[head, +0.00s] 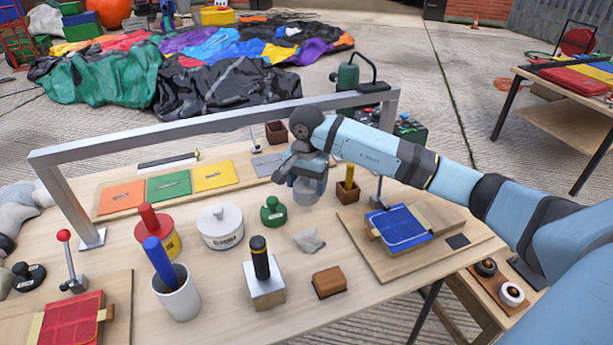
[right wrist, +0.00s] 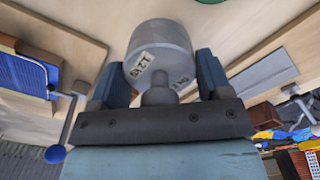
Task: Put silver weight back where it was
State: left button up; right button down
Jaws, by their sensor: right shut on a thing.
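The silver weight (head: 306,192) is a short grey cylinder with a knob and paper labels. My right gripper (head: 308,172) is shut on it, over the back half of the workbench. In the right wrist view the weight (right wrist: 157,52) sits between the two fingers of my right gripper (right wrist: 160,88), its knob towards the palm. Whether its base touches the bench is hard to tell. A green weight (head: 273,211) and a larger whitish round weight (head: 220,228) stand to its left. My left gripper is not in view.
A grey metal frame (head: 215,123) spans the bench behind the arm. A small wooden box (head: 347,190) stands close right of the weight, and a blue panel on a board (head: 400,225) lies further right.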

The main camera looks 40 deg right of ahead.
aim_at(307, 194)
jog(key=shift+f+b, duration=0.4)
jog(key=shift+f, duration=1.55)
jog(key=shift+c, duration=0.3)
grip_release()
notch_tip(307, 194, up, 12)
jog(key=shift+s+r+p, duration=0.1)
jog(key=shift+p, duration=1)
